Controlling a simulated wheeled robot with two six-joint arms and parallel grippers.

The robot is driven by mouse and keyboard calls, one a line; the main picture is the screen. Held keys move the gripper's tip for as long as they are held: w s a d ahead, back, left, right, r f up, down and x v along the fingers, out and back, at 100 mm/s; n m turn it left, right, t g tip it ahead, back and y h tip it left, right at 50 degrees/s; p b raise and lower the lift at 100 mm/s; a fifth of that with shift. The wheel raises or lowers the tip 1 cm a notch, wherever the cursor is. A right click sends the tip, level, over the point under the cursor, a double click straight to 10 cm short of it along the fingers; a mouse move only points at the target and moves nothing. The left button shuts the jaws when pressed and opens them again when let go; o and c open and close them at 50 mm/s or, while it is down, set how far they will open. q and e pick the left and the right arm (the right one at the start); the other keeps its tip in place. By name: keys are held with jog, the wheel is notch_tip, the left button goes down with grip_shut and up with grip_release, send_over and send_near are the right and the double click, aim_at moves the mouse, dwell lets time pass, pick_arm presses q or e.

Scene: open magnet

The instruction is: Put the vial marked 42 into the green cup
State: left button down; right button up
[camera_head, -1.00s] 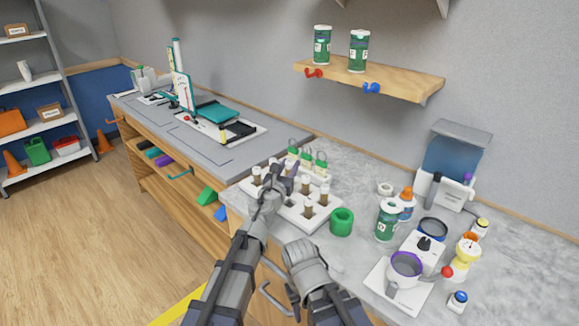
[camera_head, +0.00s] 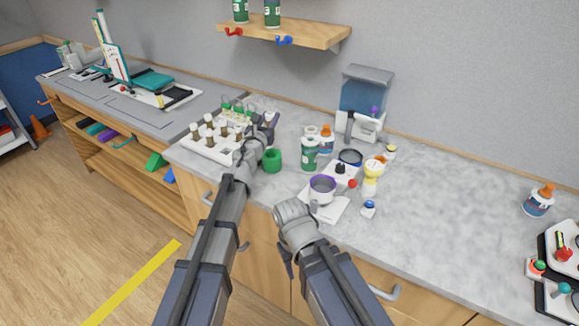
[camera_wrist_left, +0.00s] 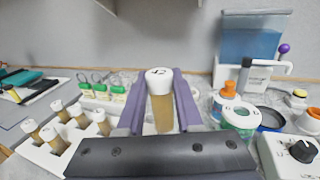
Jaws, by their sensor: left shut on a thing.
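My left gripper (camera_head: 268,122) is shut on a vial (camera_wrist_left: 162,112) with a white cap marked 42 and brown contents. In the left wrist view the vial stands upright between the purple fingers. The green cup (camera_head: 272,160) stands on the marble counter just right of the white rack, below and near my left gripper in the head view. I cannot make it out in the wrist view. The white rack (camera_head: 190,148) holds several other white-capped vials. My right gripper (camera_head: 286,258) hangs low before the counter front; its fingers are too unclear to judge.
Right of the cup stand a green-labelled jar (camera_head: 309,155), an orange-capped bottle (camera_head: 326,139) and a purple-rimmed pot (camera_head: 322,188). Several green-tagged vials (camera_wrist_left: 102,92) stand behind the rack. A blue-fronted machine (camera_head: 365,95) stands by the wall. The right counter has free room.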

pick_arm(q)
jog(key=shift+w+f, duration=0.1)
jog(key=shift+f, duration=0.25)
notch_tip(320, 180, down, 10)
jog(key=b, duration=1)
jog(key=shift+r, duration=0.25)
jog(key=shift+f, duration=0.1)
jog(key=shift+f+b, duration=0.3)
jog(key=shift+b, duration=0.1)
jog(key=c, duration=0.6)
grip_release()
jog(key=shift+o, duration=0.2)
jog(key=shift+r, duration=0.2)
